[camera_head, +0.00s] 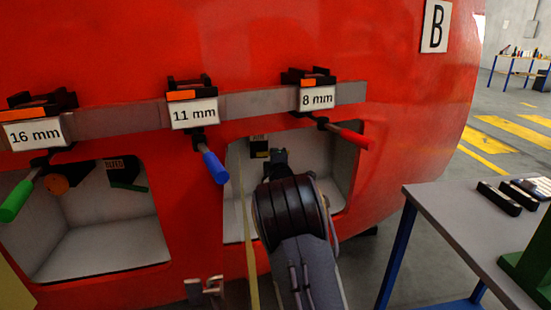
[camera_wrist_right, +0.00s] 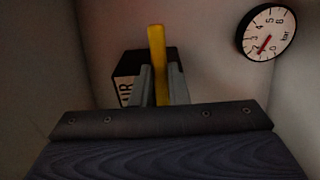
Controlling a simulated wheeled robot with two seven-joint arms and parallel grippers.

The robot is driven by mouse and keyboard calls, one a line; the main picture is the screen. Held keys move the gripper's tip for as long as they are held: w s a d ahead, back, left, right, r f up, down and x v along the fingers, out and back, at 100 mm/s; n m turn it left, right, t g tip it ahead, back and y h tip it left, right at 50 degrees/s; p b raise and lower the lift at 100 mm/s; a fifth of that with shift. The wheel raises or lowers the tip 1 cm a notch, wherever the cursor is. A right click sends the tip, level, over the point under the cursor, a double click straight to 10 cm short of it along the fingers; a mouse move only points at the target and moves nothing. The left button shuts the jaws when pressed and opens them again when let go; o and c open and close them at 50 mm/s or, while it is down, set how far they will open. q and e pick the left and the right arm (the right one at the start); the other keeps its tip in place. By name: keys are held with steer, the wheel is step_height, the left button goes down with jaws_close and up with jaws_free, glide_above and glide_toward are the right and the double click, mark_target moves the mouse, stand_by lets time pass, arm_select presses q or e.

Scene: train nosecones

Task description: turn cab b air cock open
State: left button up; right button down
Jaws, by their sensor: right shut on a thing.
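The air cock's yellow handle (camera_wrist_right: 158,65) stands upright in the right wrist view, in front of a dark box labelled "AIR" (camera_wrist_right: 128,80). My right gripper (camera_wrist_right: 159,84) is shut on this handle, one grey finger on each side. In the head view my right arm reaches into the right-hand recess, and the right gripper (camera_head: 278,160) is mostly hidden behind my dark wrist. The labelled box (camera_head: 259,146) shows at the back of that recess. The red nosecone panel carries a letter B plate (camera_head: 435,26). My left gripper is not in view.
A round gauge (camera_wrist_right: 267,32) with a red needle is on the recess wall. Above the recess hangs a rail with tools tagged 16 mm, 11 mm and 8 mm; the blue handle (camera_head: 214,167) and red handle (camera_head: 353,139) stick out near my arm. A grey table (camera_head: 450,225) stands right.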

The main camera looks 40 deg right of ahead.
steer(key=c, duration=1.4)
jaws_free()
steer(key=v, duration=0.8)
steer(key=shift+w, duration=0.1)
